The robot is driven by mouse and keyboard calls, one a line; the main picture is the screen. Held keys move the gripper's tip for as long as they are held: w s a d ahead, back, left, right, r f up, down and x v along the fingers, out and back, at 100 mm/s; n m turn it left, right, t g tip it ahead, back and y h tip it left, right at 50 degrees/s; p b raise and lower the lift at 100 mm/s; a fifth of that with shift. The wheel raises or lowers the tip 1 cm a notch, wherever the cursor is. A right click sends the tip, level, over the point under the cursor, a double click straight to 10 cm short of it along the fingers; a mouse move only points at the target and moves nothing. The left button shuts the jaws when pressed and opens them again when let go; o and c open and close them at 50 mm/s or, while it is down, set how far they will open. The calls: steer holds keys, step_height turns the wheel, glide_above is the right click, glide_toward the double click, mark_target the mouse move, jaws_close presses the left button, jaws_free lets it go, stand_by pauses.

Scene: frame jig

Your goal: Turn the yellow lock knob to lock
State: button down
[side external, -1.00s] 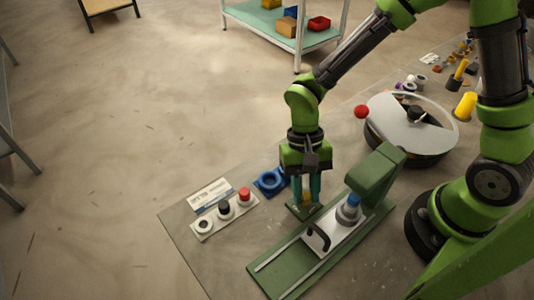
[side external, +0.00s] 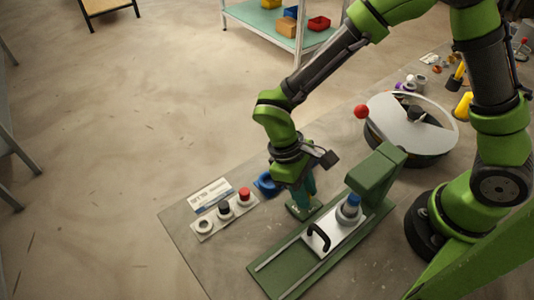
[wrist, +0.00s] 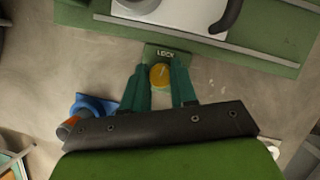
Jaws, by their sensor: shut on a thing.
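The yellow lock knob (wrist: 160,76) sits on a small green block marked LOCK (wrist: 166,53), beside the green rail fixture. My gripper (wrist: 160,82) points down at the knob, with one teal finger on each side, shut on it. A pale line shows on the knob's top. In the side external view my gripper (side external: 304,200) is over the green block (side external: 303,210), and its fingers mostly hide the knob. The fixture (side external: 270,268) carries a white plate (side external: 325,240) with a black handle (side external: 318,236) and a grey part with a blue top (side external: 350,205).
A panel (side external: 224,217) with a red and a black button stands left of my gripper. A blue ring-shaped part (side external: 267,183) lies close behind it. A round grey-topped device (side external: 400,120) with a red ball stands at the back right. Bare table lies in front of the panel.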

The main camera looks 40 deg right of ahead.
steer(key=shift+n, duration=0.7)
steer(key=shift+h, duration=0.3)
steer(key=c, duration=0.9)
jaws_free()
steer(key=v, duration=1.7)
steer(key=shift+s+r, duration=0.1)
steer(key=shift+s, duration=0.15)
